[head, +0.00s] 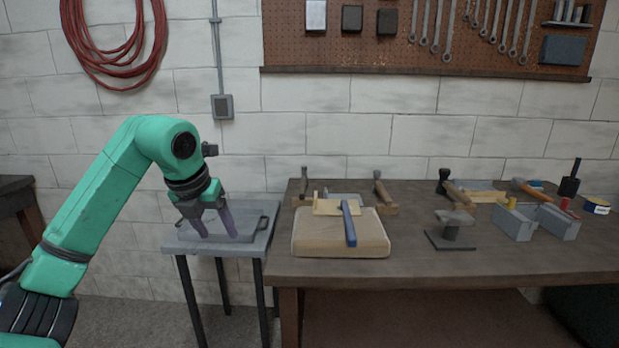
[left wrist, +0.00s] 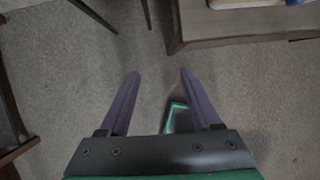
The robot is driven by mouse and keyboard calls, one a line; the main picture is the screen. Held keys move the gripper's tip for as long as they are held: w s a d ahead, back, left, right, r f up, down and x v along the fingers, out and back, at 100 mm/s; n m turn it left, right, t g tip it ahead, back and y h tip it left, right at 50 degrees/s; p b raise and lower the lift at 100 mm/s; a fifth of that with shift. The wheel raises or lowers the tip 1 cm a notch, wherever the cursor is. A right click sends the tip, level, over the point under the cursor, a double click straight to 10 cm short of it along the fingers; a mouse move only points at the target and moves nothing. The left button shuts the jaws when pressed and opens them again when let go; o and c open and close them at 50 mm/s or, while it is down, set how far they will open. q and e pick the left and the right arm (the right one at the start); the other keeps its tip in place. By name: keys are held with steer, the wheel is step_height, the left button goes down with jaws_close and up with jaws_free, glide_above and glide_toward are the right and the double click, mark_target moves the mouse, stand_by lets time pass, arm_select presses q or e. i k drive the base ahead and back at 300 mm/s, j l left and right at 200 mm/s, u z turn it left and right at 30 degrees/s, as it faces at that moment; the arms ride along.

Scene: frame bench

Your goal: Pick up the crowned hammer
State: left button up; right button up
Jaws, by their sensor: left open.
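A hammer with a blue handle (head: 349,224) lies on a pale wooden block or pad (head: 320,246) at the bench's left front. Its head end is at the back, beside a light wooden piece, and I cannot make out the face or a crown. My left gripper (head: 217,234) is left of the pad, over a small side table, pointing down, apart from the hammer. In the left wrist view, the left gripper (left wrist: 154,75) is open and empty, with floor between its fingers. The pad's edge (left wrist: 240,3) shows at the top right there. My right gripper is not seen.
The small metal side table (head: 180,243) stands left of the workbench (head: 430,268). Other wooden-handled tools (head: 457,190), a small anvil-like stand (head: 452,232) and grey blocks (head: 512,225) stand to the right. The bench's front middle is clear. A pegboard (head: 345,52) hangs behind.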

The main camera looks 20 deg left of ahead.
mark_target(304, 186)
steer(key=i, duration=1.6)
